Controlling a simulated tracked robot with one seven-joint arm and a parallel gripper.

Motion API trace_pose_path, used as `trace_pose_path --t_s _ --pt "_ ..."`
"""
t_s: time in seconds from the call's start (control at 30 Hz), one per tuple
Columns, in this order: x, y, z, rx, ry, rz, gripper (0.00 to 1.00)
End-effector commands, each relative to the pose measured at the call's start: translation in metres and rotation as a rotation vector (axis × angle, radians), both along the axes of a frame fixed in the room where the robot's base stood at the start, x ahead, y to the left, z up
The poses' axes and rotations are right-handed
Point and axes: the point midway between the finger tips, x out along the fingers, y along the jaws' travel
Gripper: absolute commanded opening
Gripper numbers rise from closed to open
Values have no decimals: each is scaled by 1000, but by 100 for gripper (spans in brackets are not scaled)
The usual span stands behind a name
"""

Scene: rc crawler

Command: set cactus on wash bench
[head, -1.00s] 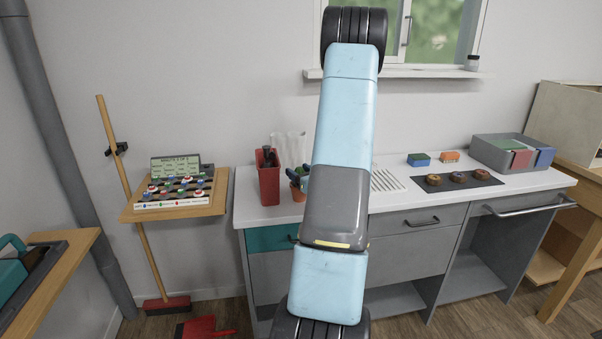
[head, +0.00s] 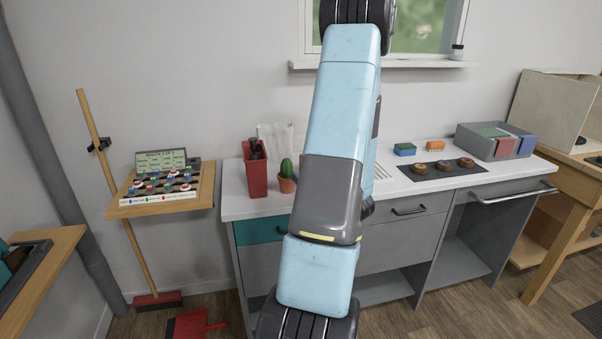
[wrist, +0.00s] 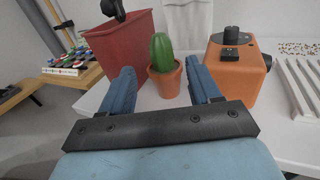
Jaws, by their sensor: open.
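The green cactus (head: 286,167) stands upright in its terracotta pot on the white top of the wash bench (head: 245,209), right of a red bin. In the wrist view the cactus pot (wrist: 165,83) is ahead of my gripper (wrist: 160,68), framed by its two blue fingers. The fingers are spread with visible gaps on both sides of the pot and hold nothing. In the head view my own arm hides the gripper and part of the bench.
The red bin (head: 255,172) stands close left of the cactus. An orange box with a dark knob (wrist: 235,72) is close on its right in the wrist view. Sponges (head: 405,149), a dark mat with doughnut-like items and a grey crate (head: 466,140) sit farther right on the bench.

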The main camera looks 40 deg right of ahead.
Motion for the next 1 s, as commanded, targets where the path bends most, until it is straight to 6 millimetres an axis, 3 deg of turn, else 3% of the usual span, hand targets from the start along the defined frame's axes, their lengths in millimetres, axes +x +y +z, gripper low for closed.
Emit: trace_pose_path --t_s 0.2,0.33,0.5,0.63,0.8,1.0 --pt "-2 5 3 -7 0 16 62" --pt "14 34 21 -52 6 129 62" --pt "42 117 59 -190 34 427 62" --pt "46 186 83 -330 64 669 62" --pt "33 265 104 -544 103 962 62" --pt "-3 336 118 -844 146 1269 62"
